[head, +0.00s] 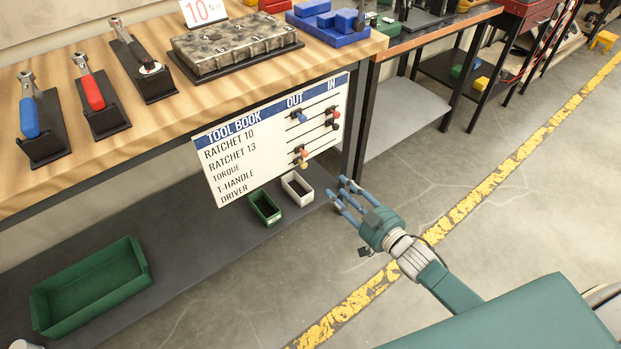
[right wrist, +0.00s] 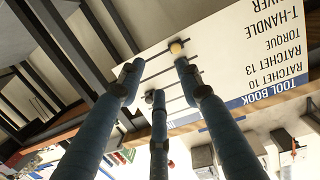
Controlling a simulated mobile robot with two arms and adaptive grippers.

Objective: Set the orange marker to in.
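A white tool board (head: 232,164) headed TOOL BOOK, with OUT and IN columns, hangs below the front edge of the bench. An orange marker (head: 299,151) is at the OUT end of a lower slider, with a yellowish marker (head: 303,163) just below it. In the right wrist view, a yellow-orange marker (right wrist: 176,47) shows by the tip of one finger; I cannot tell which of the two it is. My right gripper (head: 344,192) is open and empty, fingers spread, right of the board's lower edge, apart from the markers in the head view. My left gripper is out of view.
A green bin (head: 264,207) and a white bin (head: 297,187) stand on the lower shelf below the board. A bench leg (head: 359,120) stands right of the board. Open floor lies right.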

